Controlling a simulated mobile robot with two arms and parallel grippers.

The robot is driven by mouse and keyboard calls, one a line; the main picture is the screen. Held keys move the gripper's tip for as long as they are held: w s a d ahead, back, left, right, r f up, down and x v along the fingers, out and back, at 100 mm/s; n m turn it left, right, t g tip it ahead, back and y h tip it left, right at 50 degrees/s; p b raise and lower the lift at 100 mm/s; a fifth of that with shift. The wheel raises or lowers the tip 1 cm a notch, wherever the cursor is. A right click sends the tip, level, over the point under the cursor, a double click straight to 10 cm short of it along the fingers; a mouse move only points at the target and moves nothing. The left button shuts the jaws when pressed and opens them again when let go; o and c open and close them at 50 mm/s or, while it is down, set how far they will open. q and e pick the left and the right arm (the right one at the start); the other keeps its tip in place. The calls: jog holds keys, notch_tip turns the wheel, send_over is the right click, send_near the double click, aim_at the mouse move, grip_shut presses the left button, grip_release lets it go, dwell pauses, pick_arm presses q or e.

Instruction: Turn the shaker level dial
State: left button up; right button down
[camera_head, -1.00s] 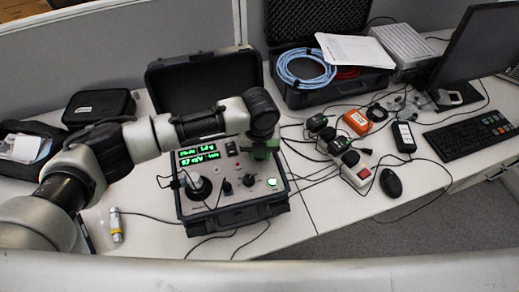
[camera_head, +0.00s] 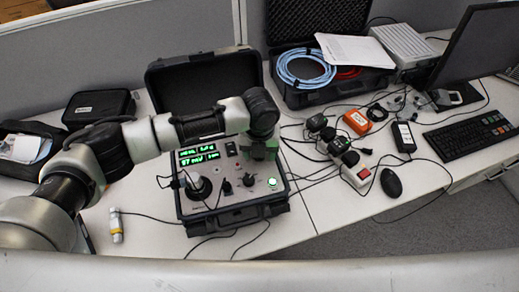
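The shaker unit (camera_head: 232,217) is an open black case with a grey control panel, standing on the desk. A black dial (camera_head: 248,179) sits on the panel's right half, with a smaller black knob (camera_head: 226,187) to its left. A round shaker head (camera_head: 200,188) is at the panel's left. A green display (camera_head: 198,155) is lit at the back left. My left arm reaches over the case from the left. Its gripper (camera_head: 262,152) hangs over the back right of the panel, behind the dial and apart from it in the picture. Its fingers are too small to read. My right gripper is out of view.
A lit green button (camera_head: 272,183) is at the panel's right. Cables run over the desk to a power strip (camera_head: 355,175), a mouse (camera_head: 391,183) and an orange box (camera_head: 357,122). A yellow-white cylinder (camera_head: 116,226) lies at the left. The desk's front left is mostly clear.

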pick_arm(q)
notch_tip(320, 180, up, 11)
jog(key=b, duration=0.1)
jog(key=shift+b, duration=0.35)
jog(key=shift+f, duration=0.15)
dwell(0.4)
